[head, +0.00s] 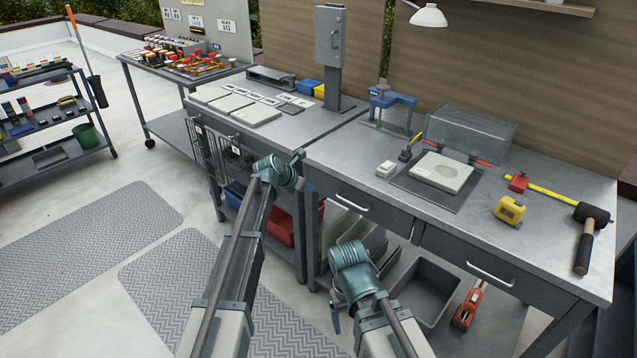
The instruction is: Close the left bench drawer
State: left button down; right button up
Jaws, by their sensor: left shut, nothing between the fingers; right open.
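The workbench at right has two grey drawers under its top. The left drawer (378,214) has a silver bar handle (352,204); its front looks about level with the right drawer, but I cannot tell whether a small gap remains. The right drawer (470,256) has a similar handle (490,275). My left gripper (294,160) is shut and empty, by the bench's left front corner, left of the left drawer's handle. My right gripper (347,265) is lower, in front of the bench below the left drawer; its fingers are mostly hidden.
The benchtop (555,230) holds a yellow tape measure (509,211), a mallet (585,240) and a pale plate (440,172). Below are a grey bin (425,290) and an orange tool (467,305). A red bin (280,225) sits under the neighbouring bench. Floor mats (95,250) lie left.

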pick_arm(q)
jog(key=p+v, duration=0.3)
jog(key=v, duration=0.4)
jog(key=shift+p, duration=0.35)
jog(key=shift+a, duration=0.1)
jog(key=s+d+m+g+y+p, duration=0.1)
jog(key=s+d+m+g+p, duration=0.15)
jog(key=s+m, duration=0.65)
jog(key=s+d+m+g+y+p, duration=0.15)
jog(key=s+d+m, duration=0.25)
jog(key=s+m, duration=0.5)
jog(key=s+a+r+m+g+y+p, duration=0.1)
jog(key=s+m+y+p, duration=0.1)
jog(key=s+m, duration=0.5)
jog(key=s+a+r+m+g+y+p, duration=0.1)
jog(key=s+m+g+y+p, duration=0.1)
jog(key=s+m, duration=0.5)
jog(key=s+p, duration=0.1)
jog(key=s, duration=0.5)
jog(key=shift+s+a+r, duration=0.2)
jog(key=shift+a+r, duration=0.05)
jog(key=shift+r, duration=0.05)
jog(key=shift+y, duration=0.25)
